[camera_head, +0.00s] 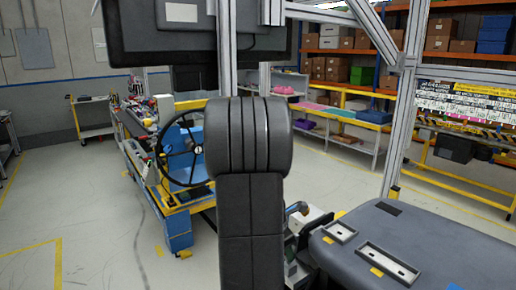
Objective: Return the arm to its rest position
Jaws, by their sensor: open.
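My gripper does not show in the head view, so its place and anything near its jaws are hidden. A large black padded upright form (250,190) with a ribbed, rounded top stands in the middle of the view. I cannot tell whether it is my own arm. It hides much of what lies behind it. A black steering wheel (197,149) shows just left of it, at the near end of a long workstation.
The workstation has a blue and yellow base (178,222). A metal post (404,105) rises at the right. A dark grey flat-topped body (420,245) fills the lower right. Shelves with boxes (330,70) stand behind. Open grey floor (90,220) lies at the left.

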